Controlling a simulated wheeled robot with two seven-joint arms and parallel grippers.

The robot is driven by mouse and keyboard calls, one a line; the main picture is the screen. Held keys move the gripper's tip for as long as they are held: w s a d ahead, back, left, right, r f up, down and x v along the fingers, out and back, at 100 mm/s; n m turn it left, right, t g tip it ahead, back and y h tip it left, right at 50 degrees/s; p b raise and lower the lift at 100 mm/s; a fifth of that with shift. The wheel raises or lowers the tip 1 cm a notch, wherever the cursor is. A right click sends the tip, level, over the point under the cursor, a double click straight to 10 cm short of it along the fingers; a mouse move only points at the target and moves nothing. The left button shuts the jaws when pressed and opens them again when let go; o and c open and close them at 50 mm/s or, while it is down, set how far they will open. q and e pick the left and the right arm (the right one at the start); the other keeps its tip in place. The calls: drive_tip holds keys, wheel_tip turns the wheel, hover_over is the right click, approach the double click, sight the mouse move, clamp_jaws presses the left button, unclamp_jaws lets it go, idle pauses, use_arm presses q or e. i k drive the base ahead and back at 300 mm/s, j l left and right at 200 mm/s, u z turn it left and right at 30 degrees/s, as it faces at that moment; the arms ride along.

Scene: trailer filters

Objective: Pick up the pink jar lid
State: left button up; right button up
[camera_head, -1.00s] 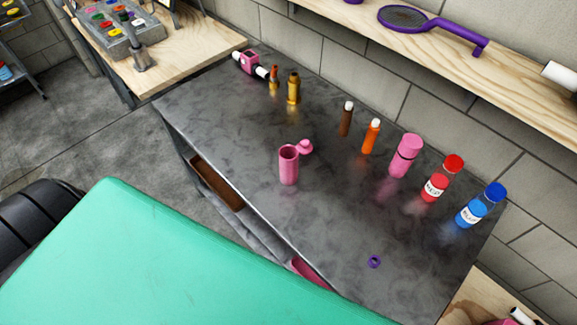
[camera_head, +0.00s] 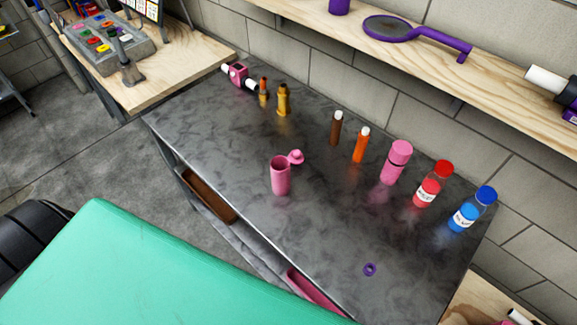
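A small pink lid (camera_head: 295,157) with a knob on top is at the upper right rim of an open pink jar (camera_head: 281,176). I cannot tell whether the lid is attached to the jar or lies behind it. The jar stands upright on the dark grey metal table (camera_head: 225,150), near its front edge. A taller pink bottle with a pink cap (camera_head: 396,162) stands farther right on the same table. Neither of my grippers is in view.
Brown and orange bottles, a red-capped bottle (camera_head: 433,184) and a blue-capped bottle (camera_head: 472,209) stand along the back. A purple ring (camera_head: 370,269) lies near the front right. A wooden shelf (camera_head: 330,18) runs above. Open drawers (camera_head: 208,196) are under the front edge.

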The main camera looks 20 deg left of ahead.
sight(296, 157)
drive_tip(key=k+j+z, duration=0.15)
drive_tip(key=j+z, duration=0.15)
drive_tip(key=j, duration=0.15)
drive_tip(key=k+j+z, duration=0.25)
drive_tip(key=j, duration=0.15)
drive_tip(key=k+j+z, duration=0.1)
drive_tip(key=j+z, duration=0.2)
drive_tip(key=k+j+z, duration=0.25)
drive_tip(key=j, duration=0.15)
